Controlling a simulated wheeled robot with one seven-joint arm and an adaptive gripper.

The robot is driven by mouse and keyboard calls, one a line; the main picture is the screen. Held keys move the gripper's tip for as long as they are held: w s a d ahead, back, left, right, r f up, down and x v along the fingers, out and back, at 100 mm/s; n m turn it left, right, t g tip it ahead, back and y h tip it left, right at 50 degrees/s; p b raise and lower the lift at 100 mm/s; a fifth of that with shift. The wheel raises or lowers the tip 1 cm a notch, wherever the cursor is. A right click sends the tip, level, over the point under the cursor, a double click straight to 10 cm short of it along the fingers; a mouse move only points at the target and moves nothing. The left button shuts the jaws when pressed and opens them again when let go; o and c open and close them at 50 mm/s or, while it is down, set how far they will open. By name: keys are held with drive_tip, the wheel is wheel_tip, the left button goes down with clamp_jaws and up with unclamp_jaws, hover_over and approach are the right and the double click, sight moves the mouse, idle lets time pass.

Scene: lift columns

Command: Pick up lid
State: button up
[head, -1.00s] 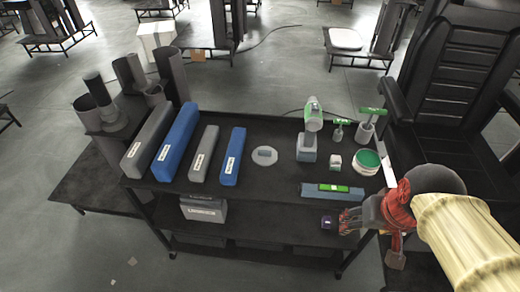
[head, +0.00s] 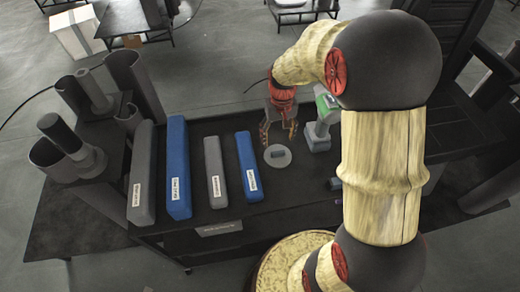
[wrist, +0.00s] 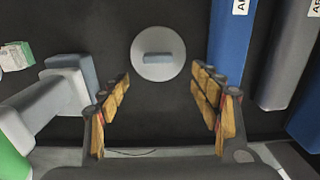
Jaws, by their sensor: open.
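The lid (head: 277,157) is a flat pale grey disc with a small blue-grey bar handle across its middle. It lies on the dark table top (head: 231,131), right of the shorter blue box. My gripper (head: 279,128) is open and empty above the table, just behind the lid in the head view. In the wrist view the lid (wrist: 158,55) shows whole, centred just beyond the two spread fingertips of my gripper (wrist: 163,80). The fingers appear apart from the lid.
A green and grey drill-like tool (head: 322,118) stands close to the right of the lid. The shorter blue box (head: 249,165) lies to its left, with a grey box (head: 215,172) beyond. My arm hides much of the table's right side.

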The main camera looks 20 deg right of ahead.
sight(278, 152)
drive_tip(key=shift+s+d+f+b, duration=0.15)
drive_tip(key=shift+f+b, duration=0.6)
drive_tip(key=shift+f, duration=1.2)
drive_tip(key=shift+s+f+b, duration=0.15)
drive_tip(key=shift+f+b, duration=0.6)
drive_tip(key=shift+f, duration=1.2)
drive_tip(key=shift+c, duration=1.4)
drive_tip(key=c, duration=1)
drive_tip(key=shift+o, duration=0.2)
drive_tip(key=shift+r, duration=0.1)
